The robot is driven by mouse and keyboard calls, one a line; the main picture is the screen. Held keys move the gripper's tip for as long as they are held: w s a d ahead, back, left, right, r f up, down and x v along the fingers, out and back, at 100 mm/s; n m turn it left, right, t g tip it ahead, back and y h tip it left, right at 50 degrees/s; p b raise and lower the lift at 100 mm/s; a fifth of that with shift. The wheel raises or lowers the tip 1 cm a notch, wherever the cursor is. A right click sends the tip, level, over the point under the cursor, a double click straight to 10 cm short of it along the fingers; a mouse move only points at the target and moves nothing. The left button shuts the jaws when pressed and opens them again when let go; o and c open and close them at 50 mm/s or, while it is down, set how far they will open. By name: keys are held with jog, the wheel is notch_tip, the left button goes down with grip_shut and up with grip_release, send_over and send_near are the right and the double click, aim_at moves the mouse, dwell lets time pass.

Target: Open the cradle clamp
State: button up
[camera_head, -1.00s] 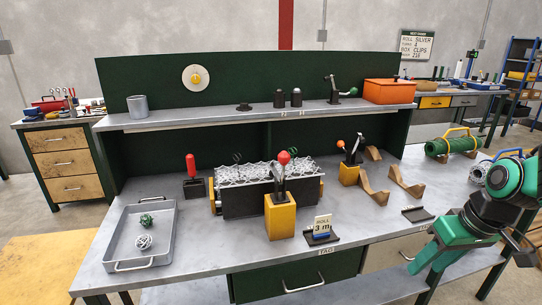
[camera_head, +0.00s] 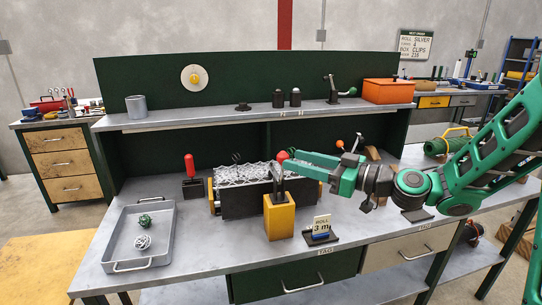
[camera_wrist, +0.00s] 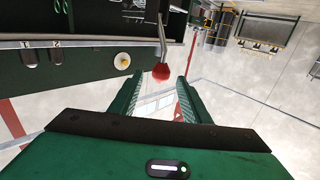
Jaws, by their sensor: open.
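Two lever clamps on yellow blocks show in the head view. The front clamp (camera_head: 279,215) has a red ball knob (camera_head: 283,156) on its raised lever and stands before the black cradle (camera_head: 240,203) holding wire mesh. The other clamp has an orange knob (camera_head: 341,144) and stands farther right, partly hidden by my arm. My gripper (camera_head: 292,163) is at the front clamp's red knob. In the wrist view my gripper (camera_wrist: 161,79) is open and empty, with the red knob (camera_wrist: 161,71) between and around the fingertips' level. I cannot tell whether they touch.
A grey tray (camera_head: 112,237) with a green and a silver mesh ball lies at left. A red-handled tool (camera_head: 191,178) stands left of the cradle. The shelf (camera_head: 220,116) runs behind.

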jog(key=x, duration=0.9)
grip_shut()
